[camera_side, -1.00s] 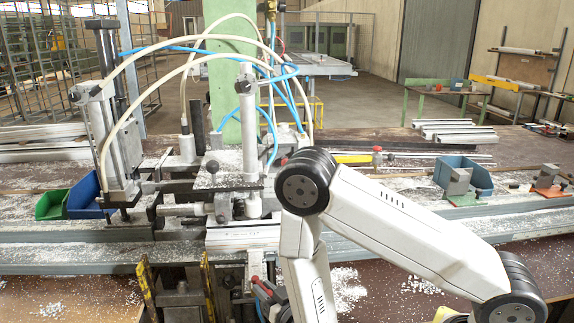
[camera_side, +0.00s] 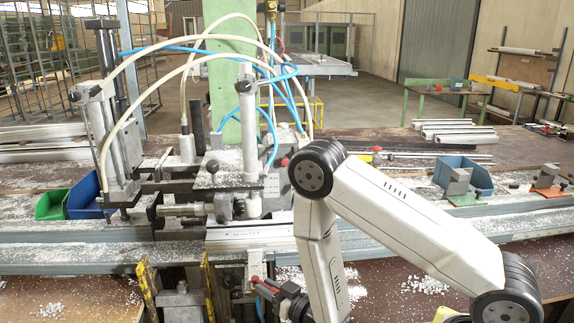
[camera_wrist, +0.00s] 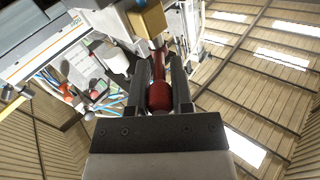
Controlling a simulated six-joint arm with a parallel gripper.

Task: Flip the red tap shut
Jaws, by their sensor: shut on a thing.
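The red tap handle (camera_wrist: 159,96) shows in the wrist view as a rounded dark red lever lying between the two dark fingers. My gripper (camera_wrist: 160,82) is shut on it, with a finger on each side. The lever's far end runs toward a brass-coloured block (camera_wrist: 148,20). In the side view, a small part of the red handle (camera_side: 265,286) shows low in the middle, below the bench's front rail. My gripper (camera_side: 281,292) comes to it from the right. The fingers and the rest of the tap are mostly hidden there.
The clamp machine (camera_side: 237,180) stands above and behind my gripper, with white and blue hoses. The front rail (camera_side: 400,232) runs across just above it. Yellow-edged brackets (camera_side: 208,285) stand close on the left. The brown surface (camera_side: 400,285) at right has white shavings.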

